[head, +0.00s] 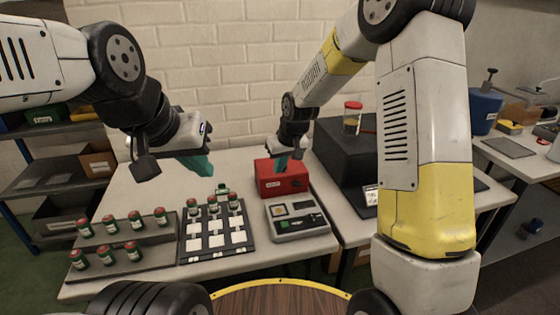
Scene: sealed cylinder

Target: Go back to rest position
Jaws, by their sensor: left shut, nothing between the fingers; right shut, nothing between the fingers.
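My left gripper (199,166) is shut and empty. It hangs above the back left part of the table, apart from the small red-capped containers below it. My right gripper (284,161) is shut and empty, with its teal fingertips just over or in front of the red box (282,182). I cannot tell whether it touches the box. A clear jar (352,121) with a red lid and yellowish contents stands upright on a black block (338,148), right of my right gripper and apart from it.
Several red-capped containers stand on a grey stepped rack (162,248); three more stand on a dark tray (244,252) with white squares. A grey device (298,222) sits before the red box. Shelves (50,180) stand left, a side table (520,160) right. The back left tabletop is clear.

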